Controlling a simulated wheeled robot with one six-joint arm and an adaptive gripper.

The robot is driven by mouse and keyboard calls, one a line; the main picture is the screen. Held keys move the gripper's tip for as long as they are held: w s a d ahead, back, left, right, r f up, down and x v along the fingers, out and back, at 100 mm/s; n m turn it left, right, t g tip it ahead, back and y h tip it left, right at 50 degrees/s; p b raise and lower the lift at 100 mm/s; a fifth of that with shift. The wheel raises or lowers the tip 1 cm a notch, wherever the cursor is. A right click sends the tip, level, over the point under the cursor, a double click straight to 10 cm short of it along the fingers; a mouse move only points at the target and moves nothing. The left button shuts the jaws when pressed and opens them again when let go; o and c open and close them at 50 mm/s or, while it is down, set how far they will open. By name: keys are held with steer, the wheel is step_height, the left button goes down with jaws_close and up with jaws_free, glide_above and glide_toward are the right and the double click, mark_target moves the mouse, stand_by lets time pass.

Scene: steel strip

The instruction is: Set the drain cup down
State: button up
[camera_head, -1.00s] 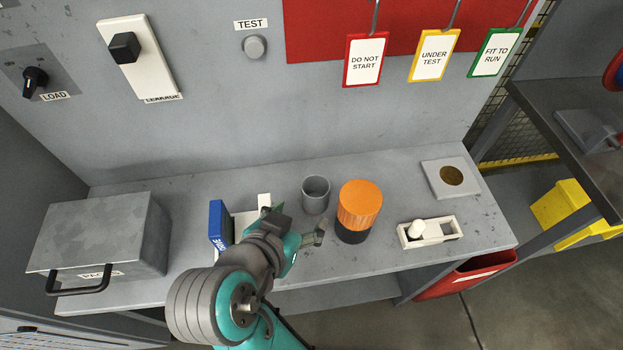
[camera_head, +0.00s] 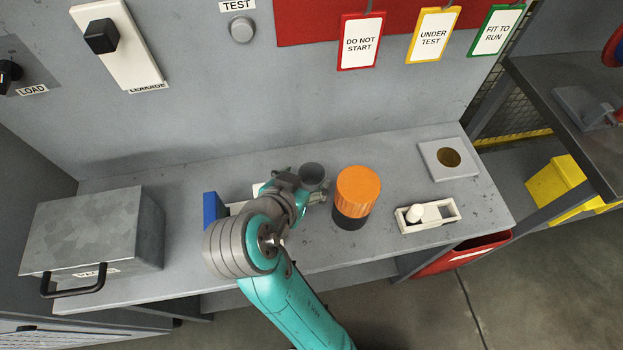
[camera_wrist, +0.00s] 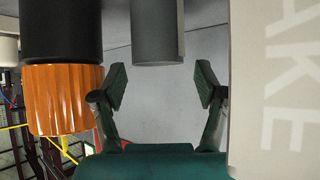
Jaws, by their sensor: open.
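The drain cup, a small grey cylinder (camera_head: 313,172), stands on the grey bench, partly hidden behind my gripper (camera_head: 303,190). In the wrist view the cup (camera_wrist: 157,30) shows at the top centre, just ahead of the fingertips and roughly centred between them. My gripper (camera_wrist: 160,85) is open, with clear space between its two fingers. I see no finger touching the cup, though exact contact is hard to tell.
An orange-and-black cylinder (camera_head: 355,190) stands close right of the cup. A blue block (camera_head: 211,209) and a white panel lettered "AKE" (camera_wrist: 272,90) are close on the other side. Farther right are a white tray (camera_head: 428,215) and a plate with a round hole (camera_head: 435,167). A metal box (camera_head: 90,230) stands left.

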mark_target(311, 174)
steer(key=x, duration=0.4)
steer(key=shift+w+d, duration=0.1)
steer(key=shift+d, duration=0.05)
steer(key=c, duration=1.1)
steer(key=shift+r, duration=0.15)
